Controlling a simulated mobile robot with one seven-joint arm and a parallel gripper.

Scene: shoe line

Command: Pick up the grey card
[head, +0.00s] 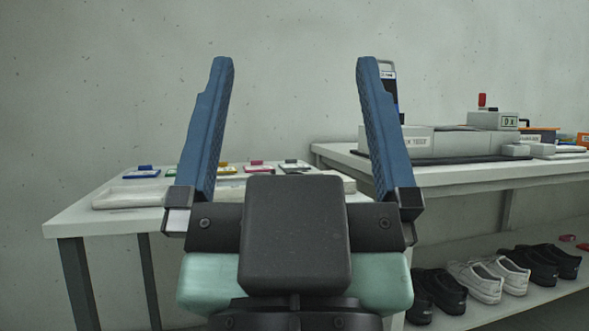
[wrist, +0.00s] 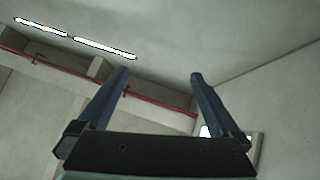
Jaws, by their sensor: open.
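A row of small cards with coloured clips lies along the back of the low white table on the left in the head view. The rightmost one, with a dark grey clip, looks like the grey card (head: 295,166); it is small and its details are hard to tell. My gripper (head: 295,62) is open and empty, raised in front of the table with its blue fingers pointing up. In the wrist view my gripper (wrist: 160,75) shows only wall and ceiling between its fingers.
The low table (head: 75,215) also holds blue (head: 141,172), yellow (head: 226,169) and pink (head: 257,167) cards and a pale flat packet (head: 130,196). A higher bench (head: 450,176) with grey boxes stands right. Shoes (head: 480,280) stand on its lower shelf. My gripper hides part of the low table.

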